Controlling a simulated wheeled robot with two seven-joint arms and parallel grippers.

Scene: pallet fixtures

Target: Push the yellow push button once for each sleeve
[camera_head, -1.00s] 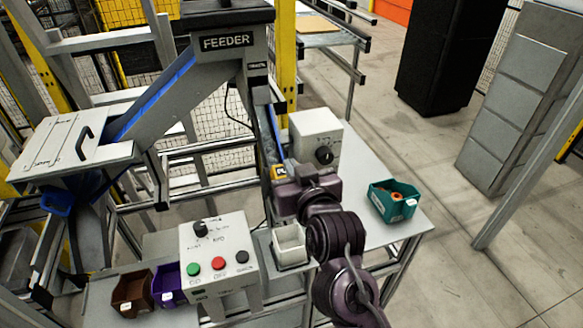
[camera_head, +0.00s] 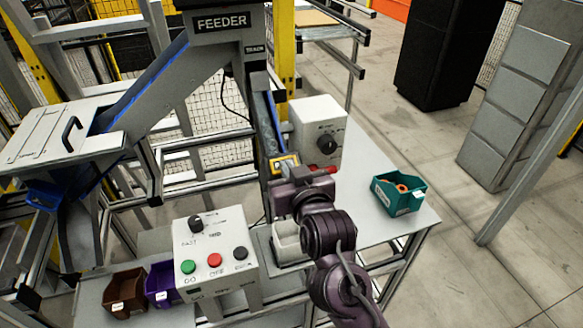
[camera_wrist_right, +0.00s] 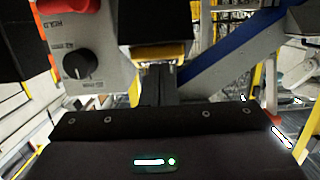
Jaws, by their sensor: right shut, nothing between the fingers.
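A small yellow part (camera_head: 284,163), which may be the yellow push button or its housing, sits at the low end of the feeder chute. It also shows as a yellow band (camera_wrist_right: 160,53) beyond the fingers in the right wrist view. My right gripper (camera_head: 286,178) is just on the near side of it; the fingers are mostly hidden by the wrist in the head view. In the right wrist view the dark fingers (camera_wrist_right: 161,84) are together and empty. Contact cannot be told. Orange sleeve-like rings (camera_head: 402,188) lie in a teal bin (camera_head: 398,205). My left gripper is out of view.
A grey box with a black knob (camera_head: 317,132) and a red part (camera_head: 322,170) stand beside the gripper. A white tray (camera_head: 290,247) is below the wrist. A control box (camera_head: 214,238) has green, red and black buttons. Brown (camera_head: 126,291) and purple (camera_head: 162,283) bins stand left.

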